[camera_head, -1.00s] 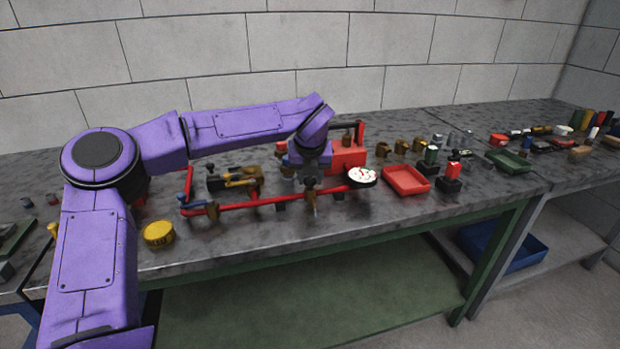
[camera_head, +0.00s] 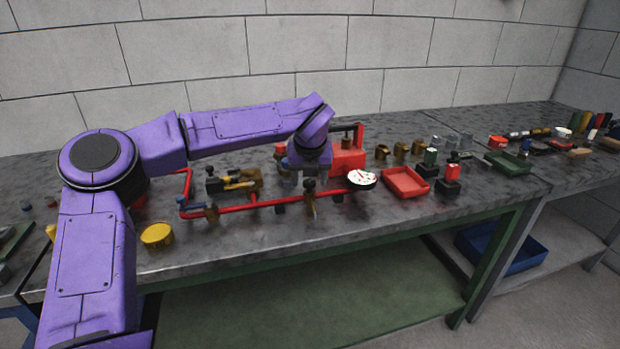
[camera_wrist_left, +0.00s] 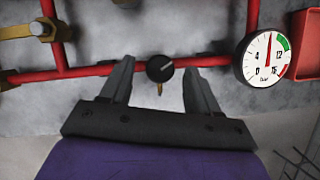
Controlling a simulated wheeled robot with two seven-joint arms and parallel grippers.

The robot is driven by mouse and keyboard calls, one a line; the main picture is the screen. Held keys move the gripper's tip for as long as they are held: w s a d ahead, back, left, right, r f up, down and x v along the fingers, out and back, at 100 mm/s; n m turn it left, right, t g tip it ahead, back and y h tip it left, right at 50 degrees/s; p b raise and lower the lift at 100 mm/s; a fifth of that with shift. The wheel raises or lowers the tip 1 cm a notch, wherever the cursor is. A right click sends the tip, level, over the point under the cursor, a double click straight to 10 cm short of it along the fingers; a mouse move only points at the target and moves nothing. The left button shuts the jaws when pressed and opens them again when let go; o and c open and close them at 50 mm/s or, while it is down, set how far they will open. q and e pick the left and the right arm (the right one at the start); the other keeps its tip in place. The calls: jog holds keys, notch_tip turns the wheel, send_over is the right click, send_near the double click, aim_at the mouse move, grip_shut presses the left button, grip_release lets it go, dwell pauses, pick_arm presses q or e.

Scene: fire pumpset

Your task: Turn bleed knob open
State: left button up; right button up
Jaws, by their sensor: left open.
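The bleed knob (camera_wrist_left: 160,68) is a small round black knob with a pale line on its face, on a red pipe (camera_wrist_left: 90,71). A short brass spout (camera_wrist_left: 159,89) hangs below it. My left gripper (camera_wrist_left: 160,72) is open, with one finger on each side of the knob and visible space between each finger and the knob. In the head view my left gripper (camera_head: 310,178) is small and partly hidden by my wrist, above the pipe near the knob (camera_head: 309,185). The right gripper is not in view.
A round gauge (camera_wrist_left: 266,58) stands close to the right of the fingers; it also shows in the head view (camera_head: 361,178). A brass valve (camera_wrist_left: 32,30) is at upper left. A red tray (camera_head: 406,183) and yellow cylinder (camera_head: 157,235) stand on the bench.

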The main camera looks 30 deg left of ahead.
pick_arm(q)
jog(key=v, duration=1)
